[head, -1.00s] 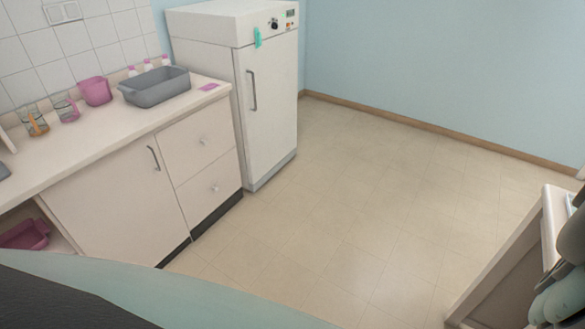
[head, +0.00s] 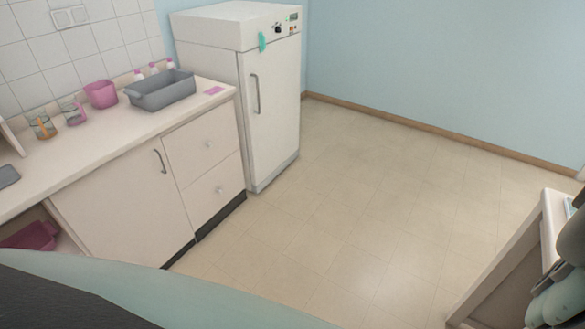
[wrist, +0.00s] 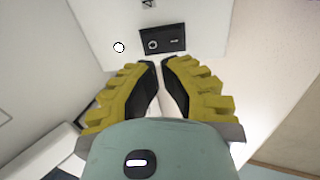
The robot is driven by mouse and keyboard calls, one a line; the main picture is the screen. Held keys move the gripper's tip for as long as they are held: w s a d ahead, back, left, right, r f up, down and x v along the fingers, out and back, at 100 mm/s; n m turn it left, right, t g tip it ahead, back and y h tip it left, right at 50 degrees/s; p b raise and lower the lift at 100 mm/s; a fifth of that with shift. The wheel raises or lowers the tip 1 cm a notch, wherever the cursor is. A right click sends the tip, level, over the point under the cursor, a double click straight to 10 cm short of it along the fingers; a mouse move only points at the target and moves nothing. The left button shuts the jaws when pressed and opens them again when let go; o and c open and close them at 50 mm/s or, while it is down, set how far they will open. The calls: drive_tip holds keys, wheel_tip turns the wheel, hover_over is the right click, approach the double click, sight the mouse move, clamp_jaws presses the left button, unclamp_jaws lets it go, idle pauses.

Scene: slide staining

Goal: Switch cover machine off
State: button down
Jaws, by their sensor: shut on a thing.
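In the wrist view a white machine (wrist: 95,30) fills the upper part, and I take it for the cover machine. It carries a black switch (wrist: 162,39) with a white ring mark at left and a short white mark at right. Which way the switch is set I cannot tell. My gripper (wrist: 163,68) has yellow ribbed fingers with black pads. The fingertips are just below the switch in the picture; contact is not clear. The fingers are close together, with a pale strip between them, and what they hold is not clear. The machine is not identifiable in the head view.
In the head view a grey tub (head: 161,90) and a pink container (head: 101,94) stand on the left counter (head: 105,150). A white cabinet (head: 271,110) stands beside it. The middle floor (head: 340,200) is clear. A table edge (head: 520,255) is at lower right.

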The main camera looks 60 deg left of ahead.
drive_tip(key=shift+s+a+r, duration=0.3)
drive_tip(key=shift+a+r, duration=0.05)
drive_tip(key=shift+r, duration=0.05)
drive_tip(key=shift+a+r+b, duration=0.15)
drive_tip(key=shift+r+b, duration=0.3)
drive_tip(key=shift+r, duration=0.2)
drive_tip(key=b+v, duration=0.2)
drive_tip(key=v, duration=0.6)
drive_tip(key=shift+s+a, duration=0.15)
drive_tip(key=shift+a, duration=0.3)
drive_tip(key=c, duration=1.7)
unclamp_jaws()
